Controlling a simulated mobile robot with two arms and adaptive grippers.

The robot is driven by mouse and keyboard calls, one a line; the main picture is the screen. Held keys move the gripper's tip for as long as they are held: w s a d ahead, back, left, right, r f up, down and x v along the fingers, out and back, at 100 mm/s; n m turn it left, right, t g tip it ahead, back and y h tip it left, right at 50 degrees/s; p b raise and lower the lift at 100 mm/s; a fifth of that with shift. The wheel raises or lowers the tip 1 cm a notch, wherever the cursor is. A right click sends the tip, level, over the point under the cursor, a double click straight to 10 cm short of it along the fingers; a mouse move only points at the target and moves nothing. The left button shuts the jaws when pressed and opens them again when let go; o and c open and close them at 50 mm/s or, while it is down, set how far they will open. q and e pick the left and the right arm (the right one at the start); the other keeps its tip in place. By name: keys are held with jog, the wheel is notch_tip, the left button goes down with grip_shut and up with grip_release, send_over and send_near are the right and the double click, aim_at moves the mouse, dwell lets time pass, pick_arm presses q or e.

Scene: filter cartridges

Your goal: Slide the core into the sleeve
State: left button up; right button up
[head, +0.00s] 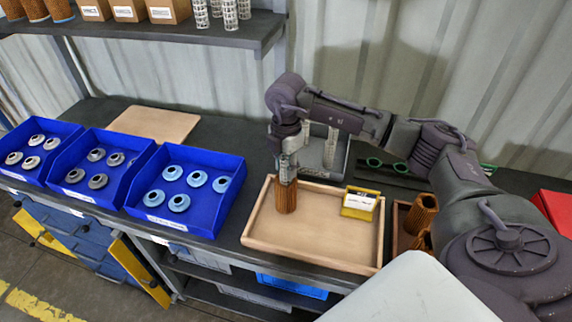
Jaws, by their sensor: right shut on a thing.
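A brown ribbed sleeve (286,199) stands upright on the left part of the wooden tray (320,263). My right gripper (288,170) points down directly above the sleeve, its fingertips close to the sleeve's top. It is shut on a pale grey, narrow piece that looks like the core (287,160), mostly covered by the fingers. The core is in line with the sleeve; how far its lower end is inside I cannot tell. My left gripper is out of view.
Blue bins (215,207) of ring-shaped caps stand left. A grey bin (338,172) is behind the tray. More brown sleeves (423,210) stand right. A shelf (220,38) overhangs at upper left.

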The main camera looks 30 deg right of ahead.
jog(key=shift+f+b, duration=0.85)
jog(key=shift+f, duration=0.45)
dwell(0.4)
jog(key=o, duration=1)
jog(key=shift+c, duration=0.2)
notch_tip(320, 180, up, 12)
dwell(0.3)
